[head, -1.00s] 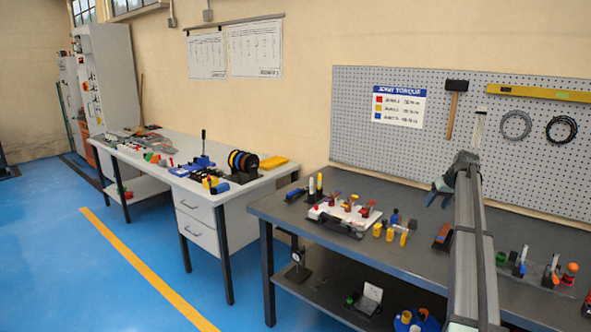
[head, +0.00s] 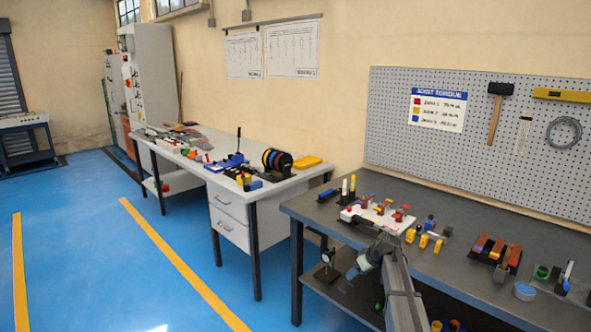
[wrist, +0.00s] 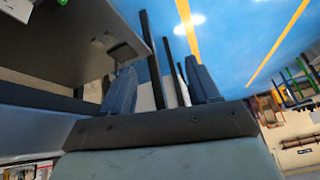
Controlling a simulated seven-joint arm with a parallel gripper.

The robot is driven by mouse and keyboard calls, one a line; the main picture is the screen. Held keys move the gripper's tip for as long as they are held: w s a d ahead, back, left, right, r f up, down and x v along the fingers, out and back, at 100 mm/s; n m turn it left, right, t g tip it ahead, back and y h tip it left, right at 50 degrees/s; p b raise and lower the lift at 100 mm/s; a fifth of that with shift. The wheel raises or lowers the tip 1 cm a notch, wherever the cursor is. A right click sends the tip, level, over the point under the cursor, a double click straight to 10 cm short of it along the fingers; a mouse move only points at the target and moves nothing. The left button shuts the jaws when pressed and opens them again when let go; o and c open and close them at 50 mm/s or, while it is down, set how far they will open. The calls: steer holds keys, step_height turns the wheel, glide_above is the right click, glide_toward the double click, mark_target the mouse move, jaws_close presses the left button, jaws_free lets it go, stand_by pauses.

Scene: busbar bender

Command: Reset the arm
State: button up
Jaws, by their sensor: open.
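My gripper (head: 358,268) shows in the head view at the front edge of the dark grey workbench (head: 462,262), out over the floor side and pointing left. In the wrist view its two dark blue fingers (wrist: 163,88) stand well apart with nothing between them. Blue floor and bench legs show beyond the fingers. My gripper is apart from the items on the bench. The exact gap between my arm and the bench edge cannot be told.
A white fixture plate (head: 375,216) with red-topped parts sits on the bench near my arm. Yellow parts (head: 424,241) and a rack with orange pieces (head: 495,252) stand to its right. A pale workbench (head: 290,188) is at the back left. The blue floor (head: 110,250) is clear.

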steer(key=s+a+f+m+g+h, duration=0.1)
steer(key=s+a+f+m+g, duration=0.15)
steer(key=s+f, duration=1.15)
steer(key=s+a+f+m+g, duration=0.1)
steer(key=s+a+f+g, duration=0.2)
steer(key=s+f, duration=1.15)
steer(key=s+f+m+g+h, duration=0.1)
steer(key=s+f, duration=0.3)
steer(key=s, duration=1.4)
steer(key=s+f+m+g+h, duration=0.1)
steer(key=s+f+g, duration=0.3)
steer(key=s, duration=1.4)
steer(key=shift+a+g+h, duration=0.25)
steer(key=shift+g+h, duration=0.1)
steer(key=shift+h, duration=0.15)
